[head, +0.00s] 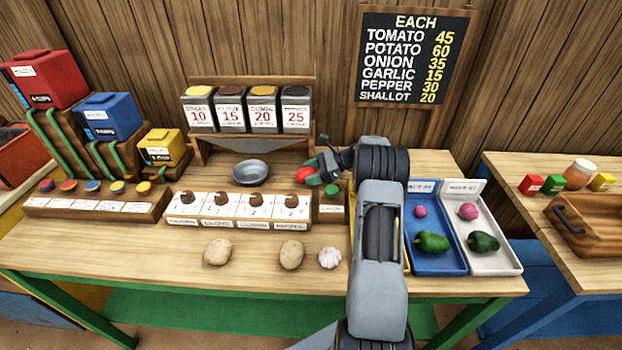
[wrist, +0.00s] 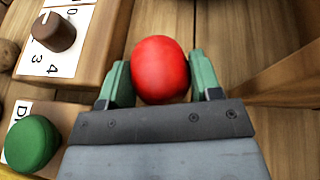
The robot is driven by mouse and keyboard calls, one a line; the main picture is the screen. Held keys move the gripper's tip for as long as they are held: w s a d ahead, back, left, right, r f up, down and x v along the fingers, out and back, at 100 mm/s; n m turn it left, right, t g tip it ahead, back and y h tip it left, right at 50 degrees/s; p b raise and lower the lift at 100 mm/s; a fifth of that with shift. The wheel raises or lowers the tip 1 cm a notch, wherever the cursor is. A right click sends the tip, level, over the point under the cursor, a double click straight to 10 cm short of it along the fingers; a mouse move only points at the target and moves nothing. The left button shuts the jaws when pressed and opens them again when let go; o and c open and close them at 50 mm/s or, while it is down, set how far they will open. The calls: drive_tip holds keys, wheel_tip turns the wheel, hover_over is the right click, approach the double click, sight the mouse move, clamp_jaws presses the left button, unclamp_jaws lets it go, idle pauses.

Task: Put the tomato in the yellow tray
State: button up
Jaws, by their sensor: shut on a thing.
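The red tomato (head: 304,174) is held between the green fingertips of my gripper (head: 315,172), near the dials at the middle of the table. In the wrist view the tomato (wrist: 160,70) sits between the two fingers (wrist: 160,82), which are shut on it. The yellow tray (head: 352,235) is mostly hidden behind my arm in the head view; only thin yellow edges show, left of the blue tray. I cannot see what is inside it. The tomato is to the left of and behind this tray.
The blue tray (head: 435,268) and white tray (head: 495,266) each hold a pink and a green item. A dial panel (head: 238,222), green button box (head: 331,208) and grey bowl (head: 250,173) are near my gripper. Potatoes (head: 291,254) and garlic (head: 330,258) lie in front.

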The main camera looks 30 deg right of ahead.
drive_tip(key=shift+f, duration=1.15)
drive_tip(key=shift+f, duration=0.1)
drive_tip(key=o, duration=1)
drive_tip(key=shift+c, duration=0.2)
